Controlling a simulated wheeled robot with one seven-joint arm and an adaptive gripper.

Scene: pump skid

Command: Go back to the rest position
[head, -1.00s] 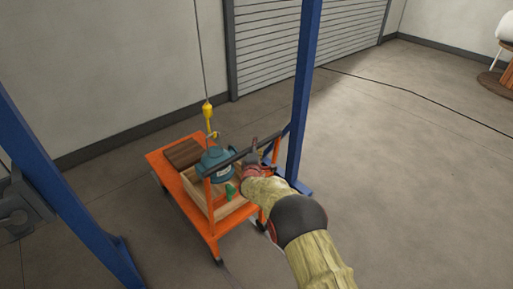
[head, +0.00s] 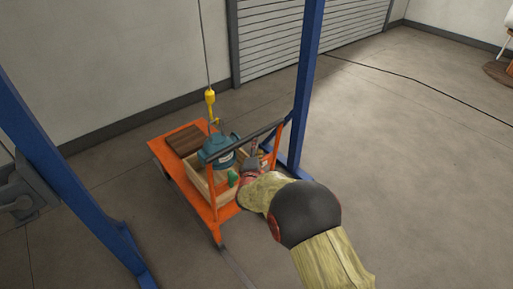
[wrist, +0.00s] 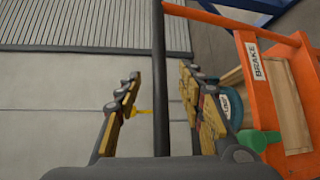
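My gripper (wrist: 161,74) is open, with its two yellow-and-black fingers apart in the wrist view. The black handle bar (wrist: 160,40) of the orange cart runs between the fingers, with a visible gap on each side; I cannot tell its exact depth. In the head view my arm reaches down to the handle end of the cart (head: 205,207), and my gripper is largely hidden behind my own arm.
A yellow hook (head: 210,98) hangs above. Blue posts (head: 305,80) flank the cart.

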